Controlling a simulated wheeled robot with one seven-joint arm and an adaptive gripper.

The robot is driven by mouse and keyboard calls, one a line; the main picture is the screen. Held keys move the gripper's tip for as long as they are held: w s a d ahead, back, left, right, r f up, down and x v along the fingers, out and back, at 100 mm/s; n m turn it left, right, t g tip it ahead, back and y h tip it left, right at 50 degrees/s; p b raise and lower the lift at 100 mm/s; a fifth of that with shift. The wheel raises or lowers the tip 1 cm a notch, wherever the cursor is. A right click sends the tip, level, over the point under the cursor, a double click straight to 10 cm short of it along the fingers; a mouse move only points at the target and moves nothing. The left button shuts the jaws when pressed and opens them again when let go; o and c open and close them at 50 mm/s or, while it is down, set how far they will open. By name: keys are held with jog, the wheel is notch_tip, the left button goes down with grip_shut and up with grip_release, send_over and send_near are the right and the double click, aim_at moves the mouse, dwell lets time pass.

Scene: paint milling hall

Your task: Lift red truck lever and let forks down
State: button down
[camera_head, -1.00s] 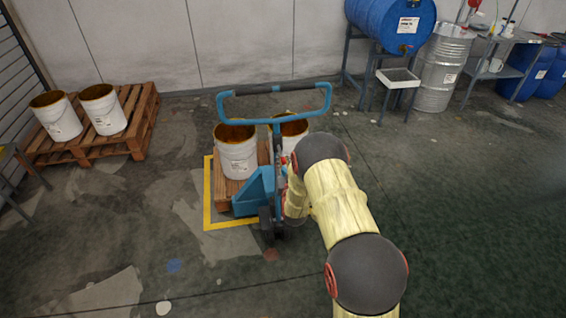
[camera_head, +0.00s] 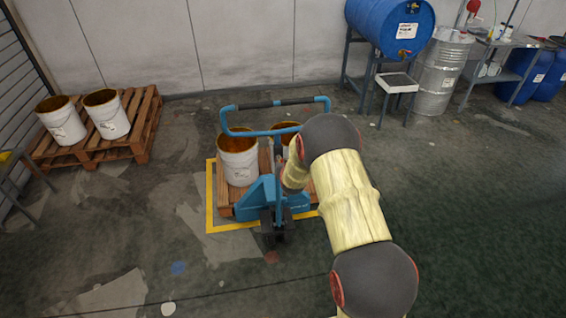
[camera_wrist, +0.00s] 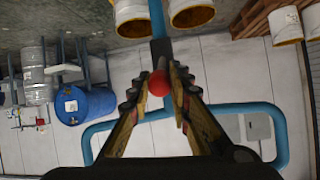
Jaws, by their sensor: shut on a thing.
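The blue pallet truck (camera_head: 262,200) stands with its wheels toward me. Its loop handle (camera_head: 275,104) rises above it and shows in the wrist view (camera_wrist: 97,131). The red lever's round knob (camera_wrist: 159,83) sits between my fingertips near the handle shaft in the wrist view. My gripper (camera_wrist: 160,78) is shut on this red lever. In the head view my arm hides most of the gripper and the lever. A wooden pallet (camera_head: 226,203) with two white buckets (camera_head: 239,166) is at the truck's forks; the forks themselves are hidden.
A yellow floor marking (camera_head: 211,205) surrounds the pallet. Another pallet (camera_head: 143,140) with two buckets stands at left. A blue drum (camera_head: 385,25) on a stand, a small drip stand (camera_head: 398,85) and a metal drum (camera_head: 440,75) line the back right.

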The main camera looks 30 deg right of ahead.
jog(key=shift+w+r, duration=0.15)
jog(key=c, duration=1.7)
grip_release()
jog(key=shift+o, duration=0.3)
jog(key=v, duration=1.2)
